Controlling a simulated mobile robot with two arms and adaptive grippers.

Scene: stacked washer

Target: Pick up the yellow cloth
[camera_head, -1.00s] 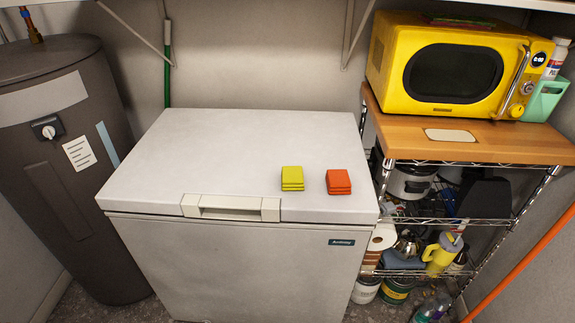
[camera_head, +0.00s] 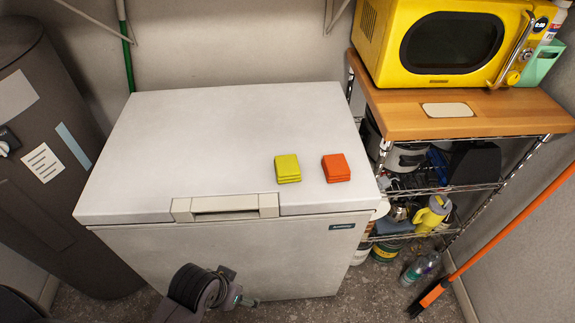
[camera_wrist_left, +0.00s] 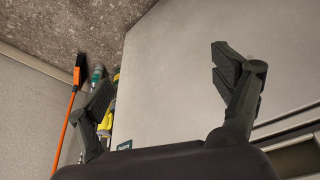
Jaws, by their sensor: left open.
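The folded yellow cloth (camera_head: 287,168) lies on the white chest freezer's lid (camera_head: 215,140), near its front edge and right of the handle. A folded orange cloth (camera_head: 336,168) lies to its right, with a small gap between them. My left gripper (camera_head: 240,287) is in front of the freezer, low in the head view, apart from the yellow cloth. The left wrist view shows its two black fingers (camera_wrist_left: 165,80) spread wide with nothing between them. That view faces the freezer front and shows no cloth. My right gripper is not in view.
The freezer handle (camera_head: 225,206) juts from the lid's front edge. A wire rack with a wooden top (camera_head: 395,120) and yellow microwave (camera_head: 440,45) stands right. A dark tank (camera_head: 45,150) stands left. An orange-handled broom (camera_head: 500,240) leans at right. Most of the lid is clear.

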